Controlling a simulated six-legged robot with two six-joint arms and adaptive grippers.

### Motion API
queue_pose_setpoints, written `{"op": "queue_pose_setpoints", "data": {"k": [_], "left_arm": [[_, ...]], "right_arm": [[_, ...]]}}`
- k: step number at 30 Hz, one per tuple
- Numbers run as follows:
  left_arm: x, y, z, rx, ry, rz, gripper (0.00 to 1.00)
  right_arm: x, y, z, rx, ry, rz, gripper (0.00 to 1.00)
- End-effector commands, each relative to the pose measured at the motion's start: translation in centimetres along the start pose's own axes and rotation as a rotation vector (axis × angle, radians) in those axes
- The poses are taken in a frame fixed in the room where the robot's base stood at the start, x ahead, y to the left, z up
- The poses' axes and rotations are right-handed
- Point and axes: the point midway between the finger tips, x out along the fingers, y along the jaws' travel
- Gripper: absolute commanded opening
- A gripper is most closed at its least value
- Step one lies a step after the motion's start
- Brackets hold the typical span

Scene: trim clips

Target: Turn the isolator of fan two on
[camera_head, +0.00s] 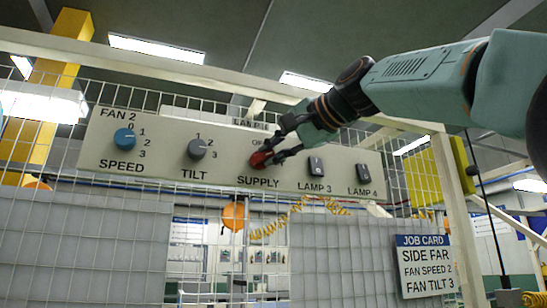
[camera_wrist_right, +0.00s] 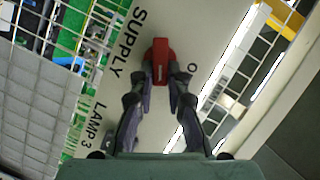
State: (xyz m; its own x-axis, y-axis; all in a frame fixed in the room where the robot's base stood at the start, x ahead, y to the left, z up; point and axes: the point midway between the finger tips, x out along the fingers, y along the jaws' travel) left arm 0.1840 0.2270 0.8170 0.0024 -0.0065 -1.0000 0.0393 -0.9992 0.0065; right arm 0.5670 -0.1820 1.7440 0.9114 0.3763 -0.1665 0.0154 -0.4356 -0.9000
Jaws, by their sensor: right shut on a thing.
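The red SUPPLY isolator handle (camera_head: 261,159) is on the long pale panel (camera_head: 230,183), above the word SUPPLY. FAN 2 is printed at the panel's left end. My right gripper (camera_head: 276,152) reaches in from the upper right, with its fingers on the handle. In the right wrist view the red handle (camera_wrist_right: 160,58) stands between the two fingertips (camera_wrist_right: 161,76), which close on its sides. An O shows beside it to the right. The gripper hides part of the printing above the handle, so I cannot tell its setting for sure. My left gripper is not in view.
A job card (camera_head: 425,266) hangs lower right. Wire mesh surrounds the panel.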

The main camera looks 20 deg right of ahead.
Motion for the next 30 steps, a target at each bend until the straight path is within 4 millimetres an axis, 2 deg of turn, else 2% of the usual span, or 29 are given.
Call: {"op": "queue_pose_setpoints", "data": {"k": [3, 13, 21, 30], "left_arm": [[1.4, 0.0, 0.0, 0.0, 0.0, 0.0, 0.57], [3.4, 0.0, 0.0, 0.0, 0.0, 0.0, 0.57], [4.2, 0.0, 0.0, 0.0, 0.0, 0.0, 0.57], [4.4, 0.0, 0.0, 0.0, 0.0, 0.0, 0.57]], "right_arm": [[0.1, 0.5, 0.1, 0.098, 0.002, -0.044, 0.0], [0.1, 0.8, 0.1, 0.313, 0.003, -0.134, 0.0], [0.1, 0.7, 0.1, 0.405, 0.003, -0.174, 0.0], [0.0, 0.6, 0.1, 0.433, 0.005, -0.187, 0.0]]}}
